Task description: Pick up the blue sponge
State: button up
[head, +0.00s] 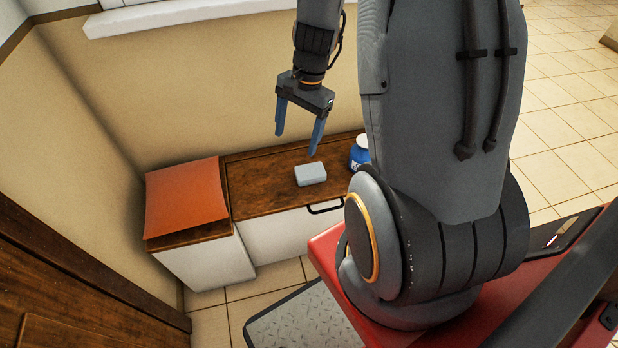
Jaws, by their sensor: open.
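A small pale grey-blue block with rounded edges (310,175), which looks like the sponge, lies flat on the brown wooden top of a low cabinet (255,185). It looks more grey than blue. My gripper (297,143) is open, its two blue fingers pointing down. In the picture it is above and slightly left of the block, apart from it, with nothing between the fingers. The exact height over the block is hard to tell from this one view.
A blue container with a white part (359,153) stands right of the block, partly hidden by my arm. An orange sheet or cushion (186,195) lies on the cabinet's left section. A wall (200,100) rises behind. A dark handle (326,208) juts from the cabinet front.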

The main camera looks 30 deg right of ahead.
aim_at(311, 170)
jog(key=w+d+f+m+b, duration=0.1)
jog(key=d+f+m, duration=0.1)
jog(key=f, duration=0.2)
jog(key=w+d+f+m, duration=0.1)
jog(key=d+f+m, duration=0.2)
jog(key=f, duration=0.1)
jog(key=w+d+f+m+b, duration=0.1)
jog(key=d+f+m, duration=0.1)
jog(key=f, duration=0.3)
jog(key=shift+d+m+t+b, duration=0.3)
jog(key=shift+d+m, duration=0.1)
jog(key=shift+d, duration=0.2)
notch_tip(311, 170, down, 2)
jog(key=shift+a+f+y, duration=0.15)
jog(key=shift+f+y, duration=0.05)
jog(key=shift+y, duration=0.1)
jog(key=shift+b+x, duration=0.6)
jog(key=shift+x, duration=2.15)
jog(key=shift+s+f, duration=0.15)
jog(key=shift+f, duration=0.15)
jog(key=c, duration=1.2)
jog(key=shift+r, duration=0.1)
